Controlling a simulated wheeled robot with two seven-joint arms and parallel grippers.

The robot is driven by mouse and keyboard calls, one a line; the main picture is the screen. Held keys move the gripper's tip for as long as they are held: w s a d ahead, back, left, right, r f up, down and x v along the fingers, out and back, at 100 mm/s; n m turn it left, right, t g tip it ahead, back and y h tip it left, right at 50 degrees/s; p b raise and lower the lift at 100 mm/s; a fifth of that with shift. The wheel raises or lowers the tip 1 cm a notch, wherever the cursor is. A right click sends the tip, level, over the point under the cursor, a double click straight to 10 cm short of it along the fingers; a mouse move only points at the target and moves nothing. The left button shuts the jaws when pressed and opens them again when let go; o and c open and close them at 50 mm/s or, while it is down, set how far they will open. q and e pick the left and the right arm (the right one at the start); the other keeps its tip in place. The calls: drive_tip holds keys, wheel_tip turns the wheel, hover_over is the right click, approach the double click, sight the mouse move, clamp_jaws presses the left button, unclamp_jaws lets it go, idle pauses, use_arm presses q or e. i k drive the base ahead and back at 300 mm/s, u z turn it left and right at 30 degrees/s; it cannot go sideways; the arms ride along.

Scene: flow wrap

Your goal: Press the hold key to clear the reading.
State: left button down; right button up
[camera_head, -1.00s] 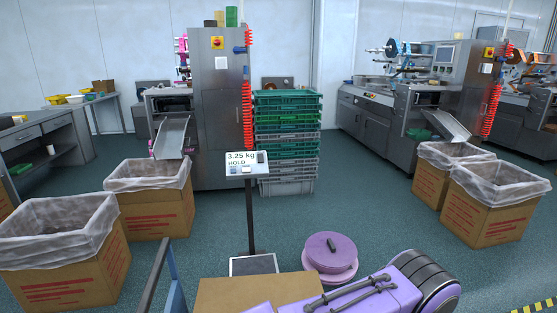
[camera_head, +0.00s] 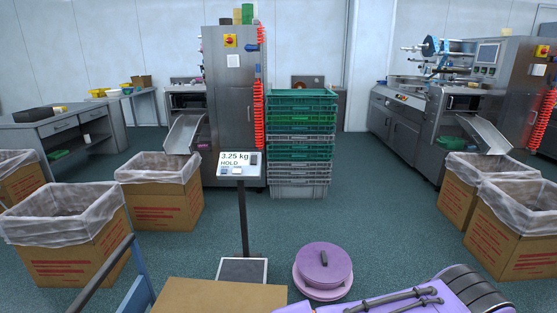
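A floor scale's indicator head (camera_head: 238,165) stands on a dark post left of centre. Its display reads 3.25 kg with HOLD below. Small keys (camera_head: 230,171) sit under the reading, one bluish and one pale; their labels are too small to read. A dark block is at the head's right side. The scale platform (camera_head: 242,270) lies at the post's foot, its near edge hidden by a cardboard box. Neither of my grippers shows; a purple part, probably mine, is at the bottom right.
A cardboard box (camera_head: 220,297) and a blue rail (camera_head: 103,272) are in front. A round purple object (camera_head: 323,268) is on the floor right of the platform. Lined cartons (camera_head: 65,250) stand left and right. Stacked green crates (camera_head: 302,122) are behind the scale. Open floor lies right of centre.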

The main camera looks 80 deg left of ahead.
sight(253, 160)
drive_tip(key=i, duration=0.65)
drive_tip(key=u, duration=1.15)
drive_tip(key=i, duration=1.65)
drive_tip(key=u, duration=1.75)
drive_tip(key=i, duration=1.25)
drive_tip(key=u, duration=0.4)
